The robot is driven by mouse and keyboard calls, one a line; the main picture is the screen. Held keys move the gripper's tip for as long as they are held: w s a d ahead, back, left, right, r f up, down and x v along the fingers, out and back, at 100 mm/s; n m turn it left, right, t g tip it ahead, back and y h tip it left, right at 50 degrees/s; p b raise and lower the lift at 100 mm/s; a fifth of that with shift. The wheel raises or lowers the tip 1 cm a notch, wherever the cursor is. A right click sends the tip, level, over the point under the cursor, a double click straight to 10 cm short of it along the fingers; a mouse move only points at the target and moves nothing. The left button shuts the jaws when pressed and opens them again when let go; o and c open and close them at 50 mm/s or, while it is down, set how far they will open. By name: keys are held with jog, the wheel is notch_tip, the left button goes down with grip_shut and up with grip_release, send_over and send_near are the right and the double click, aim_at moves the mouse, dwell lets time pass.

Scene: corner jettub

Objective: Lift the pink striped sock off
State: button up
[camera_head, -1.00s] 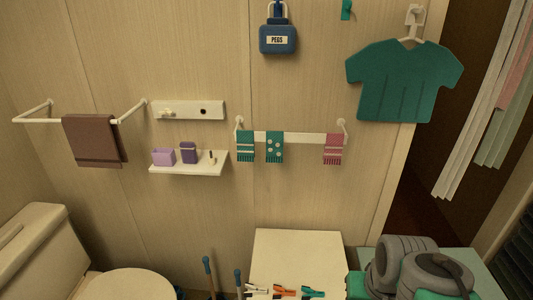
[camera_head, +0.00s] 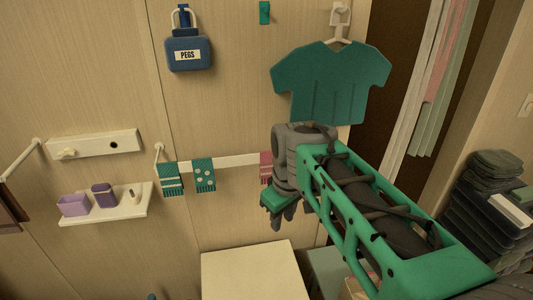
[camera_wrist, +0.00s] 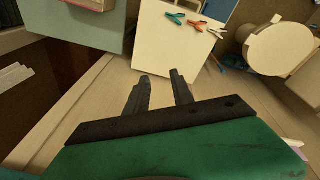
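The pink striped sock (camera_head: 265,167) hangs at the right end of the white wall rail (camera_head: 232,161). My arm hides its right part in the head view. My gripper (camera_head: 278,215) is in front of the wall, just right of and below the sock, pointing down. In the wrist view my gripper (camera_wrist: 160,85) has its two fingers apart with nothing between them. A small pinkish edge shows at the lower right there, but I cannot tell whether it is the sock. A teal striped sock (camera_head: 171,179) and a teal dotted sock (camera_head: 204,174) hang further left.
A teal shirt (camera_head: 330,85) hangs above my gripper. The blue pegs holder (camera_head: 188,54) is at upper left. A white shelf (camera_head: 125,206) holds purple containers. Below is a pale cabinet top (camera_head: 250,275); several coloured pegs (camera_wrist: 195,25) lie on it in the wrist view.

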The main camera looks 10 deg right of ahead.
jog(key=w+r+n+g+p, duration=0.1)
jog(key=w+r+n+p, duration=0.4)
jog(key=w+r, duration=0.45)
notch_tip(320, 180, up, 3)
jog(key=n+g+p, duration=0.1)
jog(key=n+p, duration=0.3)
jog(key=n, duration=0.3)
send_over(269, 151)
jog(key=shift+d, duration=0.1)
jog(key=shift+f, duration=3.6)
jog(key=shift+c, duration=0.4)
grip_shut()
jog(key=shift+r, duration=0.1)
